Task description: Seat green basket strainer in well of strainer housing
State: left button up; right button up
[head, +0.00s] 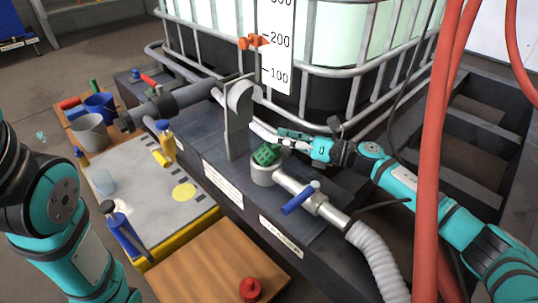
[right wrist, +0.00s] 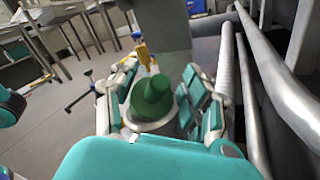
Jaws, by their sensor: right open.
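The green basket strainer (head: 266,154) is at the mouth of the grey cylindrical strainer housing (head: 264,174) and looks tilted in the head view. Most of it stands above the rim. I cannot tell how deep its lower part sits, as the well is hidden. My right gripper (head: 287,141) reaches in from the right, just above the housing. In the right wrist view the green strainer (right wrist: 153,98) lies between the two spread fingers (right wrist: 160,100), with the left finger close beside it. The right gripper is open. My left arm shows at the left edge, but its gripper is out of view.
A pipe with a blue-handled valve (head: 300,197) runs from the housing to a corrugated hose (head: 377,262). An upright grey plate (head: 237,130) stands behind-left. The caged tank (head: 335,45) is behind. A red hose (head: 440,140) hangs at right.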

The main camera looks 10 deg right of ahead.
grip_shut()
jog(key=shift+r, duration=0.1)
dwell(0.4)
